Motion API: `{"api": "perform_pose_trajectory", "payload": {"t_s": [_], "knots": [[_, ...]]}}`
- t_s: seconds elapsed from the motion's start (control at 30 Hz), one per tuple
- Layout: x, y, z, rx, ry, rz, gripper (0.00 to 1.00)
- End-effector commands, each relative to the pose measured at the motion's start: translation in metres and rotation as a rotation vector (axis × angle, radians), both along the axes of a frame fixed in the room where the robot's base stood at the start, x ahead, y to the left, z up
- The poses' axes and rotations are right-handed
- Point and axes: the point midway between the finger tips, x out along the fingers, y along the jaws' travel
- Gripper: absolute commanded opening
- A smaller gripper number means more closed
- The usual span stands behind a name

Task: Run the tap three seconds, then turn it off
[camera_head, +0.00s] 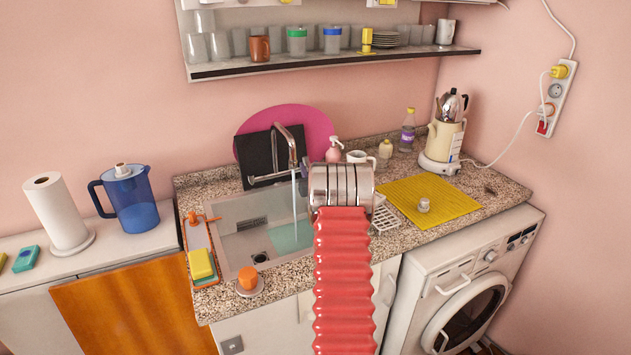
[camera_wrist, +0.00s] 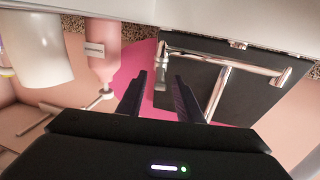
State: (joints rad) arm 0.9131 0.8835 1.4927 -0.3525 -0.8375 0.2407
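The chrome tap (camera_head: 284,133) stands at the back of the sink (camera_head: 228,207). A thin pale stream of water (camera_head: 294,200) falls from its spout into the basin. My gripper (camera_wrist: 159,77) is open in the wrist view, its two dark fingers pointing at the tap. The tap's short lever (camera_wrist: 162,72) shows between the fingertips, with gaps on both sides; I cannot tell whether either finger touches it. The tap's long spout (camera_wrist: 220,85) is to the right in that view. In the head view my arm's end hides most of the gripper, just right of the tap.
A pink soap bottle (camera_head: 334,151) and a white mug (camera_head: 361,158) stand close behind my arm. A black board (camera_head: 258,155) leans behind the tap. A yellow mat (camera_head: 430,200) covers the counter to the right.

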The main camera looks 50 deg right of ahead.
Motion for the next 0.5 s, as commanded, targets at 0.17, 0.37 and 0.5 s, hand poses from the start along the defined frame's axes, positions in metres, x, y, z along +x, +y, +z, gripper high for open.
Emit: {"api": "perform_pose_trajectory", "payload": {"t_s": [0.17,0.37,0.5], "knots": [[-0.017,0.013,0.000,0.002,0.001,-0.001,0.33],[-0.034,0.029,0.000,0.001,0.000,0.001,0.33],[-0.049,0.039,-0.001,0.001,0.000,0.000,0.33]]}}
